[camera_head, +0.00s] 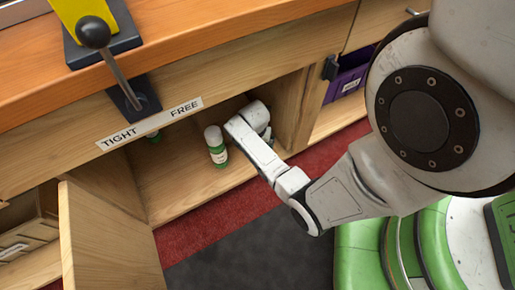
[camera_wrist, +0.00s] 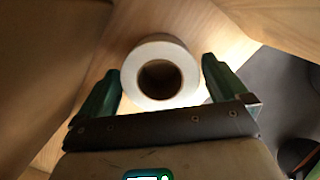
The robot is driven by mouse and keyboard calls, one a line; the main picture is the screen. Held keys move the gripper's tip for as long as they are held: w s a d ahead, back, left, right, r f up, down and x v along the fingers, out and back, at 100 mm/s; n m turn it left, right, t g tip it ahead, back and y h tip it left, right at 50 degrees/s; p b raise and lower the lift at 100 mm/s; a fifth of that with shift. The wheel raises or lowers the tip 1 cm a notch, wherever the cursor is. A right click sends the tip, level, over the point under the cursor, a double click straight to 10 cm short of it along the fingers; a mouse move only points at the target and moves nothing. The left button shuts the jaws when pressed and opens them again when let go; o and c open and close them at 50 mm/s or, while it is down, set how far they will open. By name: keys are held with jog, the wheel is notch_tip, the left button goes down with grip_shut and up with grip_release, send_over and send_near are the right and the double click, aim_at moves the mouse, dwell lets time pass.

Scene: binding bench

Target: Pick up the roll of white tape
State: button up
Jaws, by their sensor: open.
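The roll of white tape (camera_wrist: 133,74) shows in the wrist view, with the dark hole of its core turned toward the camera. My gripper (camera_wrist: 163,68) is open, with one green finger on each side of the roll. The left finger looks very near the roll's edge; I cannot tell whether it touches. In the head view my arm reaches into an open cupboard (camera_head: 180,190) under the bench.
The cupboard door (camera_head: 108,240) hangs open at left. A purple bin (camera_head: 347,78) sits at right.

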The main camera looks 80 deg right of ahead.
jog(key=shift+f, duration=0.15)
jog(key=c, duration=0.8)
jog(key=shift+c, duration=0.3)
